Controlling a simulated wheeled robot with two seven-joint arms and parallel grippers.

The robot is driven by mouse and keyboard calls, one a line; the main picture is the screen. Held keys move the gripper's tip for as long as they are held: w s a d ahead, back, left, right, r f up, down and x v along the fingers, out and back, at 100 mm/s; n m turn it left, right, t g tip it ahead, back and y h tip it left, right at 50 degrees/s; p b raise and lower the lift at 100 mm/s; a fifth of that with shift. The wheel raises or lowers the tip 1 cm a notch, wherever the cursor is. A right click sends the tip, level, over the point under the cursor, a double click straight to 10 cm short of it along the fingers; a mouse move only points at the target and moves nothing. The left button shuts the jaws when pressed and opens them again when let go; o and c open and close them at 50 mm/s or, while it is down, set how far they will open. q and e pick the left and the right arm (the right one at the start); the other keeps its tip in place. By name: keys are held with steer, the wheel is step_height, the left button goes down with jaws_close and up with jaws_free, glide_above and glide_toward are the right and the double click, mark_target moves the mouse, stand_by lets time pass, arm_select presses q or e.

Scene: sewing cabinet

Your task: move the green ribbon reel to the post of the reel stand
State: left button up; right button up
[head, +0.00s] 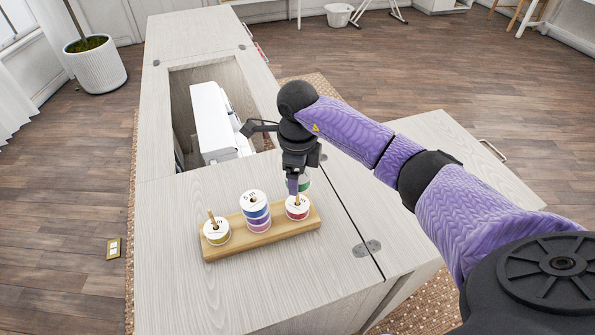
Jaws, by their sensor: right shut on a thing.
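The green ribbon reel (305,184) shows only in part beside and behind the fingers of my right gripper (297,186). The gripper points down and is shut on it, just above the right end of the reel stand (234,248). The stand is a wooden bar with posts. A reel with a red edge (297,209) sits on the right post below the gripper. A stack of blue and purple reels (256,213) is in the middle, and a yellow-edged reel (216,234) is on the left post. My left gripper is out of view.
The stand is on the pale wooden cabinet top (180,275). Behind it, a white sewing machine (214,120) sits in a sunken opening. A hinged leaf (415,235) lies to the right. The cabinet top in front of the stand is clear.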

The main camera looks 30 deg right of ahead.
steer(key=shift+f, duration=0.1)
steer(key=shift+f+b, duration=1.05)
steer(key=shift+f, duration=0.4)
steer(key=o, duration=1.1)
